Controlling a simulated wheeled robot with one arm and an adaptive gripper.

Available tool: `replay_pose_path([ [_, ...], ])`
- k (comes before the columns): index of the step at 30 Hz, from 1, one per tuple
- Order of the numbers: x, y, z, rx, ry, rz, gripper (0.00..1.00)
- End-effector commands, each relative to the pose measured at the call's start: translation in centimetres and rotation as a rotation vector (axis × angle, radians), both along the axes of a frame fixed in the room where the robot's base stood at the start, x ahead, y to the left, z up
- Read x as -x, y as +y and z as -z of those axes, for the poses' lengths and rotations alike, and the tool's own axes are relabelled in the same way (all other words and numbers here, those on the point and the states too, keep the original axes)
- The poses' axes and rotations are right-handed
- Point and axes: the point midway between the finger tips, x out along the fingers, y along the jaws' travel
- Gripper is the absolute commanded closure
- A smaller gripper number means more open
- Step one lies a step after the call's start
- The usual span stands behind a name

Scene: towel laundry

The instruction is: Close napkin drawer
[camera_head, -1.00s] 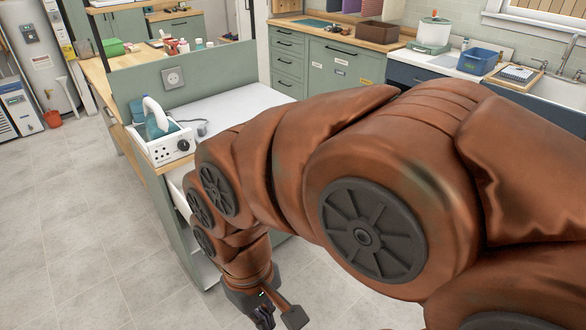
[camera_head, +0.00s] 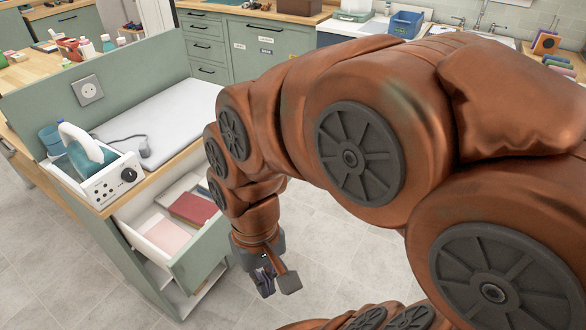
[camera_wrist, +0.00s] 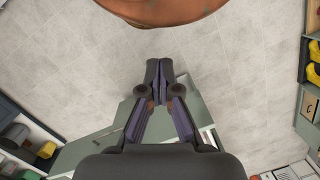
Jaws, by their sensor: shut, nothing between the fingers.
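The napkin drawer (camera_head: 204,250) is open, pulled out of the green cabinet below the ironing top. Its front panel is pale green, and its white inside holds a pink folded cloth (camera_head: 167,236), a dark red one (camera_head: 193,207) and a pale one behind. My gripper (camera_head: 265,284) points down, shut and empty, just outside the drawer front on its right. I cannot tell from the head view whether they touch. In the wrist view my fingers (camera_wrist: 160,76) are together, with green panels below them in the picture.
A steam iron on a white station (camera_head: 106,180) stands at the worktop's corner above the drawer. A lower open shelf (camera_head: 203,290) shows beneath. The tiled floor (camera_head: 90,275) is clear. Counters with a blue bin (camera_head: 405,24) are at the back.

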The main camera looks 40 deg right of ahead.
Motion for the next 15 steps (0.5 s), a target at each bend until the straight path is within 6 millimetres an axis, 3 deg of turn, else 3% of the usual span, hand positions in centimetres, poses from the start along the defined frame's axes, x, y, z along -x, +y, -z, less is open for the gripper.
replay_pose_path([
  [8, -8.7, -0.4, 2.5, -0.175, -0.005, 0.540, 1.00],
  [11, -12.1, -2.0, 3.2, -0.243, 0.000, 0.758, 1.00],
  [15, -16.7, -5.6, 4.4, -0.345, 0.007, 1.077, 1.00],
])
